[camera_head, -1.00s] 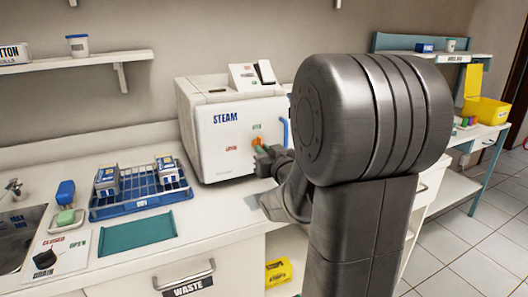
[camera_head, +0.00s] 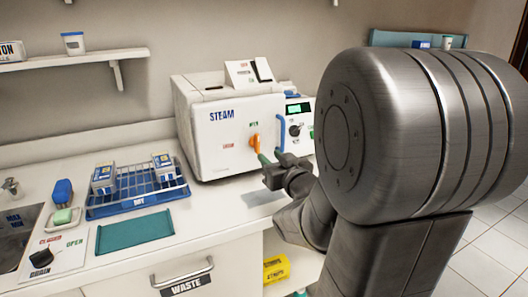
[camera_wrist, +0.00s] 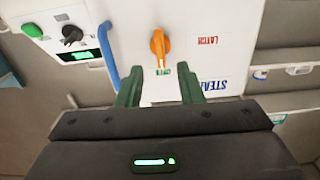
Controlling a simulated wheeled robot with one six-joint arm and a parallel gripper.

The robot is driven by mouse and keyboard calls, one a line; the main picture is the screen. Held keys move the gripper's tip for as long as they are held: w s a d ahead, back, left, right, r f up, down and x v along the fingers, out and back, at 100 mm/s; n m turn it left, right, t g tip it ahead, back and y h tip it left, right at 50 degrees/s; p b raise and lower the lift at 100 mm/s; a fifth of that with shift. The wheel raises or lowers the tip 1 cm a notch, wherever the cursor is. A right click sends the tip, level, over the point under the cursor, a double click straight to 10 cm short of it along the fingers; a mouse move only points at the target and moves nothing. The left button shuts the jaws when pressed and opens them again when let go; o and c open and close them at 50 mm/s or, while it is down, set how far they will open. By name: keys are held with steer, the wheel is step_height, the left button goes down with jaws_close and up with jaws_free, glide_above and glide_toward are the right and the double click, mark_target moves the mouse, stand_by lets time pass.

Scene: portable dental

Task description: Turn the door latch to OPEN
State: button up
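The door latch is an orange handle (camera_head: 254,143) on the front of the white STEAM machine (camera_head: 215,165). A green OPEN label is above it and a red label is to its left. The handle stands roughly upright, with its end toward OPEN. In the wrist view the picture is turned over; the orange handle (camera_wrist: 158,45) points down toward the OPEN label (camera_wrist: 168,72). My gripper (camera_wrist: 160,73) has its two green fingers apart with nothing between them, short of the handle. In the head view my gripper (camera_head: 264,159) is just right of and below the latch.
A blue door handle (camera_head: 280,134) and a control panel with a black knob (camera_head: 295,131) are to the right of the latch.

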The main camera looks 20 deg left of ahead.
mark_target(259, 146)
steer(key=v, duration=0.7)
steer(key=shift+w+a, duration=0.1)
steer(key=x, duration=1.3)
steer(key=shift+w+a, duration=0.2)
steer(key=shift+a, duration=0.1)
steer(key=shift+d, duration=0.1)
